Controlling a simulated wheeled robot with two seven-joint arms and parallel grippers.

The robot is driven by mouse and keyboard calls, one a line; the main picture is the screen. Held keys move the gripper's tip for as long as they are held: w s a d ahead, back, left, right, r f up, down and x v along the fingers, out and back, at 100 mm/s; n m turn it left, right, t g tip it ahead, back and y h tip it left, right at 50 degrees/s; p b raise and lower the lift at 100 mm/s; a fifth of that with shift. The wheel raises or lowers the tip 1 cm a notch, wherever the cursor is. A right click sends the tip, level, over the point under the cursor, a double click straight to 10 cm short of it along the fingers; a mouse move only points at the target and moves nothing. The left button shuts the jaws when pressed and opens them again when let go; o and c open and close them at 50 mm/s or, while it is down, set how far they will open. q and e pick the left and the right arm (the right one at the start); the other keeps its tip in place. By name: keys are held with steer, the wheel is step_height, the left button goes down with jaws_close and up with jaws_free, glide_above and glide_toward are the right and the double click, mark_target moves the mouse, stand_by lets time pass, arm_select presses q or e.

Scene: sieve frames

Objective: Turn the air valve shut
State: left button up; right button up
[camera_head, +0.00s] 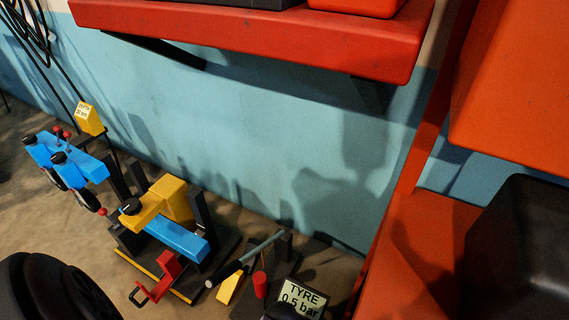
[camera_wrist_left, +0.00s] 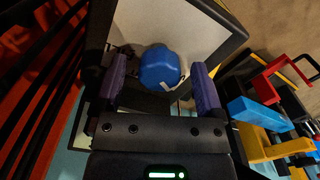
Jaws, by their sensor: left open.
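The left wrist view shows a round blue knob (camera_wrist_left: 160,69), which looks like the air valve. It stands out from a pale panel in a dark frame (camera_wrist_left: 215,30). My left gripper (camera_wrist_left: 158,82) is open, with its purple finger pads on either side of the knob. My right gripper is in neither view.
A gauge sign reading TYRE 0.5 bar (camera_head: 300,299) stands at the head view's bottom. A yellow, blue and red floor machine (camera_head: 180,235) stands left of it. A red shelf (camera_head: 270,38) crosses above; orange surfaces (camera_head: 410,250) fill the right. A black round thing (camera_head: 45,290) is bottom left.

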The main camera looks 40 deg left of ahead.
arm_select(q)
steer(key=shift+r, duration=0.15)
steer(key=shift+c, duration=0.9)
jaws_close()
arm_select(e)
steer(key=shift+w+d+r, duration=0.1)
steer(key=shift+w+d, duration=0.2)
